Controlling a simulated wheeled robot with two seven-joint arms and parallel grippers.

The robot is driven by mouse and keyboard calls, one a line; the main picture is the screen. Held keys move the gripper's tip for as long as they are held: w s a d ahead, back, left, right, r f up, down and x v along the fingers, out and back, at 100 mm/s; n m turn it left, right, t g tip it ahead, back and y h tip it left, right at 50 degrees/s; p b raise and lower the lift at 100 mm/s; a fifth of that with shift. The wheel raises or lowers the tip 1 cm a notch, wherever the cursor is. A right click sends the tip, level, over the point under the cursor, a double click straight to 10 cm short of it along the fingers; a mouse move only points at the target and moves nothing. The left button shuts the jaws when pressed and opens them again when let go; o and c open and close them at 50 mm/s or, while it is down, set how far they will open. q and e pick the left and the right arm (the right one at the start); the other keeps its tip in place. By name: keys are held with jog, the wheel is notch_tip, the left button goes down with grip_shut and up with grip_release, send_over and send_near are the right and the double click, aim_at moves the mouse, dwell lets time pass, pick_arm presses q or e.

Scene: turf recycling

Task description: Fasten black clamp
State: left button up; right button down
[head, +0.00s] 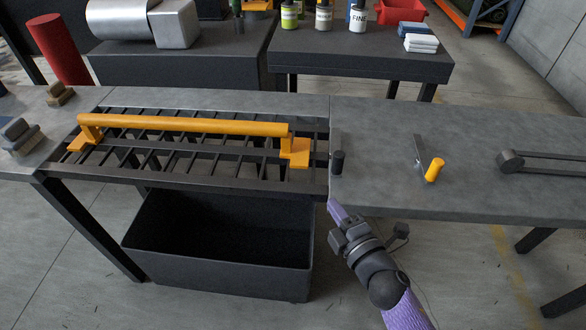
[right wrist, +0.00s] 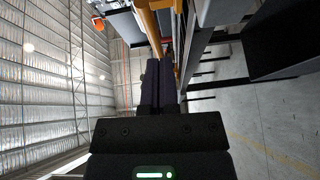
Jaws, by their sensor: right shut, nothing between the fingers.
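The black clamp (head: 338,161) shows in the head view as a short dark handle at the right end of the grate, by the front edge of the worktop. I cannot tell its latch position. My right gripper (head: 333,204) is just in front of and below it, fingers pointing up toward the edge, apart from the handle. In the right wrist view its fingers (right wrist: 158,80) are together and empty, with a yellow bar (right wrist: 152,30) beyond them. That yellow bar (head: 190,124) lies across the grate in the head view. My left gripper is not in view.
A yellow-handled clamp (head: 434,169) and a dark forked tool (head: 512,161) are on the right worktop (head: 380,140). A black bin (head: 220,245) stands below the grate (head: 200,172). Brushes (head: 20,138) lie at the left.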

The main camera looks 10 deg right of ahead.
jog(key=shift+n, duration=0.3)
jog(key=b+x, duration=0.1)
jog(key=x, duration=0.2)
jog(key=b+x, duration=0.1)
jog(key=x, duration=0.3)
jog(key=r+x, duration=0.1)
jog(key=x, duration=0.2)
jog(key=shift+w+a+r+b, duration=0.1)
jog(key=shift+w+a+b, duration=0.1)
jog(key=shift+w+b, duration=0.15)
jog(key=d, duration=0.3)
jog(key=shift+s+r, duration=0.1)
jog(key=shift+s, duration=0.25)
jog(key=shift+d, duration=0.55)
jog(key=shift+s, duration=0.1)
